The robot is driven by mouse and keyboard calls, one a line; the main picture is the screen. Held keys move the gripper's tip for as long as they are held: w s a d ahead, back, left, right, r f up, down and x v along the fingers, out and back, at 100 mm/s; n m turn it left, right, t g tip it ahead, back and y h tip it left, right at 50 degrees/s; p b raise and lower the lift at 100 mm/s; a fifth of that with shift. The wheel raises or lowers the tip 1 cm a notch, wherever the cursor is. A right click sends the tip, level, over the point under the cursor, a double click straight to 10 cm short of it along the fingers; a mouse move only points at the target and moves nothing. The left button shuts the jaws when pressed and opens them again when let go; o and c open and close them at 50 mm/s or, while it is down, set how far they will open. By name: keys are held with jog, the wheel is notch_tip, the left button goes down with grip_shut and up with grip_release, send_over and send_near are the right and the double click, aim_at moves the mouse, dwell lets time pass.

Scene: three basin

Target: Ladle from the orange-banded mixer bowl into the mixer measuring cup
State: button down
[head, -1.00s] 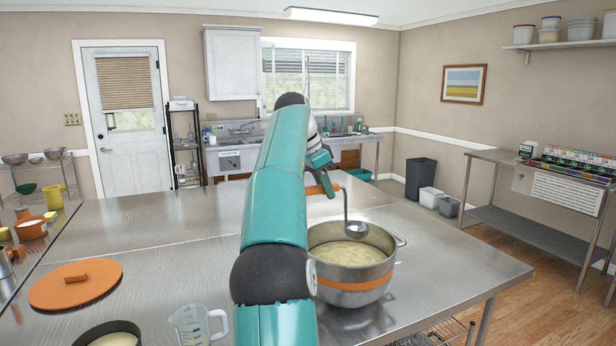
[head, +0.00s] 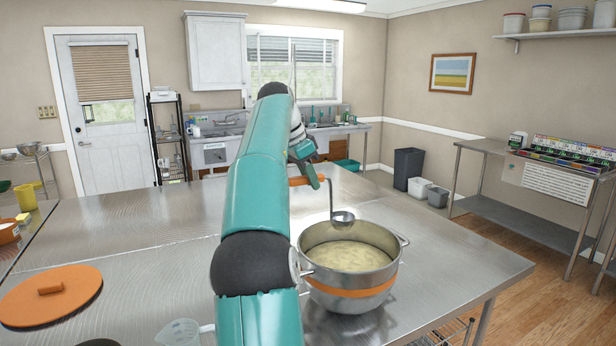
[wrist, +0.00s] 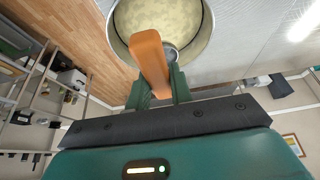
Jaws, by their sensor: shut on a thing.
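The orange-banded steel mixer bowl (head: 352,294) stands on the steel table, holding a pale yellowish mix; it also shows at the top of the wrist view (wrist: 203,42). My gripper (head: 310,178) is shut on the orange handle (wrist: 150,62) of the ladle. The ladle's steel shaft hangs down to its cup (head: 343,217), which is over the bowl's far part, at about rim height in the picture. The ladle cup's contents cannot be made out. The clear measuring cup (head: 180,334) stands at the bottom edge of the head view, partly cut off, left of my arm.
An orange lid (head: 52,296) lies on the table at left. A dark-rimmed pan (head: 96,343) barely shows at the bottom edge. A yellow cup (head: 26,197) and an orange container (head: 8,232) are at far left. The table's middle left is clear.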

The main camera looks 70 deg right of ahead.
jog(key=shift+s+a+r, duration=0.1)
jog(key=shift+a, duration=0.1)
jog(key=shift+a+f, duration=0.1)
jog(key=shift+f, duration=0.2)
notch_tip(320, 180, down, 17)
dwell(0.7)
jog(key=shift+r, duration=0.25)
dwell(0.9)
jog(key=shift+r, duration=8.5)
